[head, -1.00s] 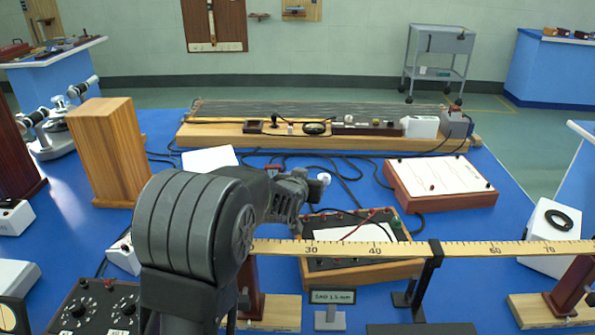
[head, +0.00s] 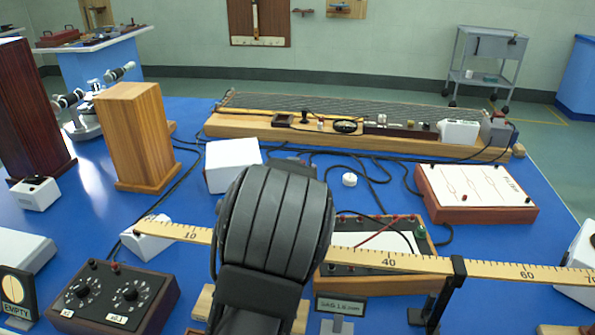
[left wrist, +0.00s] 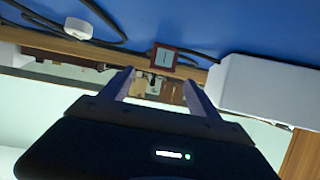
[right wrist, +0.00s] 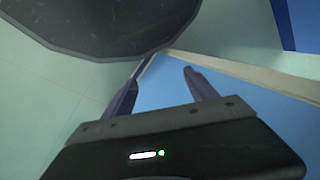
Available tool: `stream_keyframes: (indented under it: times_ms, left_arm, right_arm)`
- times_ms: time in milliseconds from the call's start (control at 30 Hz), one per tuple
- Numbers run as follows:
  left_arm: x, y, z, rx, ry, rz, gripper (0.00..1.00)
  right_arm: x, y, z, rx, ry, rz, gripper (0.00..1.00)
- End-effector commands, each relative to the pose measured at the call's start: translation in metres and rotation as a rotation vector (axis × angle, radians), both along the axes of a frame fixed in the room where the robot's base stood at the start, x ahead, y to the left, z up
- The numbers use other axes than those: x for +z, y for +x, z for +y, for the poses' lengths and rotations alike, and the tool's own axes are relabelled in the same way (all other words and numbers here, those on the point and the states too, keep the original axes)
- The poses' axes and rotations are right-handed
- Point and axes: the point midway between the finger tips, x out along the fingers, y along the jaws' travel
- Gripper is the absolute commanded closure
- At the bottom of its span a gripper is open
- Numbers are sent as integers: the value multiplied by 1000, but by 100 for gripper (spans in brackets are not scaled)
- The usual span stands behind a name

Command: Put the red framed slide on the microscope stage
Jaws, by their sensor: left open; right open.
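A small square with a dark red frame and a pale centre (left wrist: 162,57), which looks like the red framed slide, shows in the left wrist view just beyond my left fingertips. My left gripper (left wrist: 160,78) is open, with nothing visible between its fingers. In the head view a dark arm link of mine hides the gripper and the slide. My right gripper (right wrist: 164,70) is open and empty, and out of the head view. A metal instrument with black tubes (head: 88,108) stands at the back left; I cannot tell whether it is the microscope. No stage is clearly visible.
A white box (head: 232,164) stands left of my arm, and a small white knob (head: 349,179) lies right of it. A wooden block (head: 140,135) stands farther left. A raised ruler (head: 395,262) crosses the front. Cables lie on the blue bench behind.

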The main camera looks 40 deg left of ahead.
Motion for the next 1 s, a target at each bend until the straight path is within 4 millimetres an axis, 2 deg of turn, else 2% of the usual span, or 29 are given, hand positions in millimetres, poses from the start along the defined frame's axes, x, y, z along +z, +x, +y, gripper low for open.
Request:
stream_keyframes:
  times_ms: [467, 800, 1000]
  left_arm:
    - [-5, 7, 6, 0, 1, 1, 29]
    - [-19, 35, 30, 1, 2, 1, 29]
    - [-22, 43, 35, 1, -1, 1, 29]
  right_arm:
    - [-4, 0, 0, 0, 0, 0, 34]
    - [-10, 0, 0, 0, 0, 0, 34]
    - [-11, 0, 0, 0, 0, 0, 34]
